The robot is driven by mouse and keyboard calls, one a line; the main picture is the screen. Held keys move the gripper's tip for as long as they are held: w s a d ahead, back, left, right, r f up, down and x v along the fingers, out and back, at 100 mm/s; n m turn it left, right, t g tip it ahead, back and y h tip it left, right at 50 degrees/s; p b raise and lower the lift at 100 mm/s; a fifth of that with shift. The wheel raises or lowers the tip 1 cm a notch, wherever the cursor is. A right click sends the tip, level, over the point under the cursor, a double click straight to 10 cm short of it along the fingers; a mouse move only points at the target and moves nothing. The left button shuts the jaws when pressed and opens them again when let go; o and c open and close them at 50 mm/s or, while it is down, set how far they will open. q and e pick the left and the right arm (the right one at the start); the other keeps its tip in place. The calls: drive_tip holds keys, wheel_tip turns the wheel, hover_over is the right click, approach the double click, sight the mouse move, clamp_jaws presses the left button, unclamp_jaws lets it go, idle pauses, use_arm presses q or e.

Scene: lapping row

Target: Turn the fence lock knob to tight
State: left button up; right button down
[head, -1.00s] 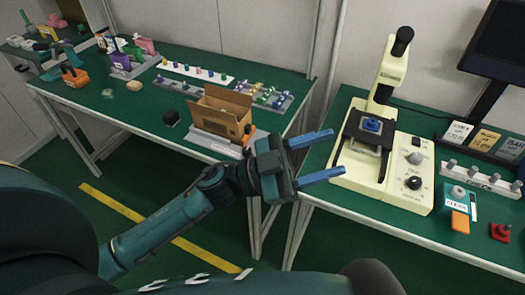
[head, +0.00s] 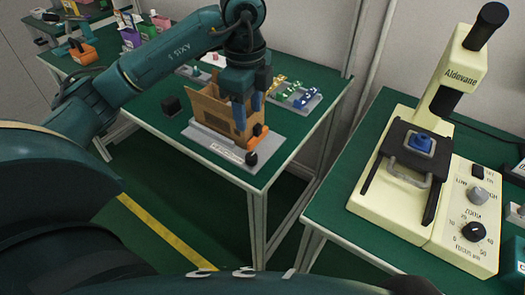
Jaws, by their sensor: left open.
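A small black round knob (head: 251,158), which looks like the fence lock knob, sits at the front right corner of a light grey base plate (head: 212,145). An orange block (head: 257,136), perhaps the fence, stands beside it against an open cardboard box (head: 208,108). My left gripper (head: 247,113) points down with its blue fingers apart. In the picture it is just above the knob and orange block, overlapping the box's right side; its exact height is unclear. It holds nothing that I can see. The knob's markings are too small to read. My right gripper is not visible.
A cream microscope-like machine (head: 388,203) stands on the right bench, across a gap. The green table front left of the base is clear.

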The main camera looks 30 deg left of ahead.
sight(251, 156)
use_arm(q)
wheel_tip(251, 156, down, 13)
drive_tip(key=b, duration=0.2)
drive_tip(key=shift+w+f+b, duration=0.15)
drive_tip(key=shift+b, duration=0.15)
drive_tip(key=shift+c, duration=0.3)
drive_tip(key=c, duration=0.9)
